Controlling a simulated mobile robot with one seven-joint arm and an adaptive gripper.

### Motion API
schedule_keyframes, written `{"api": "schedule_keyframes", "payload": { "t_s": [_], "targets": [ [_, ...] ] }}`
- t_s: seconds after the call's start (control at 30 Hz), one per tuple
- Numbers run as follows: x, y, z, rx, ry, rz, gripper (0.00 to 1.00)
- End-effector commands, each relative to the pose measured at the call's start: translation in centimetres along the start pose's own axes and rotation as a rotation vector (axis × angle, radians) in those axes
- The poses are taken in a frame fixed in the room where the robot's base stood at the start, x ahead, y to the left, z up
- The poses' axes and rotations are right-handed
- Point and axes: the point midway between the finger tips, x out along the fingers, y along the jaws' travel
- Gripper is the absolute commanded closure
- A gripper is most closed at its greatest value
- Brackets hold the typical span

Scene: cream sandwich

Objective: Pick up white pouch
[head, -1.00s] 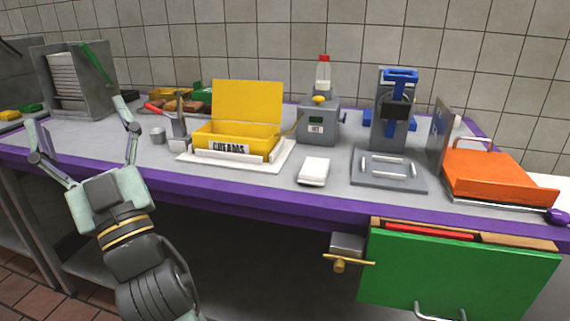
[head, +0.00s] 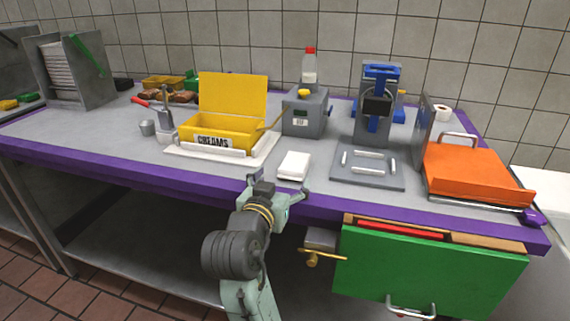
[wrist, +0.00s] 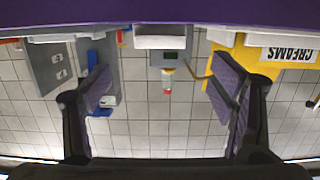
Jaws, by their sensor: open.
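The white pouch (head: 294,165) lies flat on the grey counter near its front edge, right of the yellow CREAMS box. It also shows at the top middle of the wrist view (wrist: 160,42), between the two fingers but beyond them. My gripper (head: 279,186) is open and empty at the counter's purple front edge, just in front of the pouch. Its fingers are spread wide to either side in the wrist view (wrist: 160,82). The gripper and pouch look apart.
The yellow CREAMS box (head: 212,130) on a white tray stands left of the pouch. A grey dispenser (head: 306,112) is behind it. A grey plate with bars (head: 368,180) and an orange press (head: 475,172) are to the right. The purple edge (head: 150,175) runs along the front.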

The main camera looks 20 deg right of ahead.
Motion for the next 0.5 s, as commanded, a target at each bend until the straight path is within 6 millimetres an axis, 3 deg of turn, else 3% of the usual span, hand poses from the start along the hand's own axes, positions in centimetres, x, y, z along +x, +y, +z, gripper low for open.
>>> {"api": "schedule_keyframes", "payload": {
  "t_s": [0.2, 0.5],
  "targets": [
    [3.5, 0.0, -0.1, -0.001, -0.001, 0.0, 0.22],
    [6.3, 0.1, -0.3, -0.001, 0.001, 0.0, 0.22]
  ]
}}
